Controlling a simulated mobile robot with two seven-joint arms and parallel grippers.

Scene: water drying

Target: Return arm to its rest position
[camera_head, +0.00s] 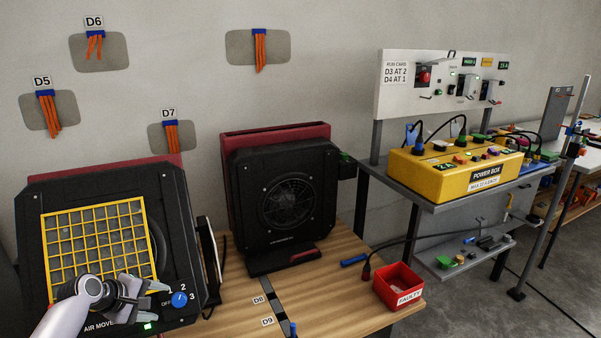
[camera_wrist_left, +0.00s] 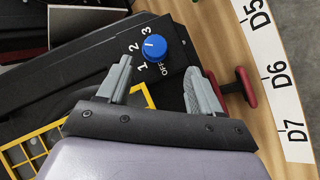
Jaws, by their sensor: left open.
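My left gripper (camera_head: 140,292) is in front of the lower right part of the near air mover (camera_head: 178,225), close to its blue speed knob (camera_head: 179,299). In the left wrist view the fingers (camera_wrist_left: 160,88) are apart, and nothing shows between them but the black casing. The blue knob (camera_wrist_left: 153,47) lies just beyond the fingertips, with the marks OFF, 1, 2 and 3 around it. I see no contact with it. A yellow grid (camera_head: 95,240) covers the near air mover's front, partly behind my gripper. My right gripper is not in view.
A second black air mover (camera_head: 285,195) stands on the wooden bench (camera_head: 345,308). A red FAULTY bin (camera_head: 398,287) is at the bench's right end. A yellow power box (camera_head: 440,178) sits on a grey shelf. A red-handled part (camera_wrist_left: 245,88) is beside the right finger in the wrist view.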

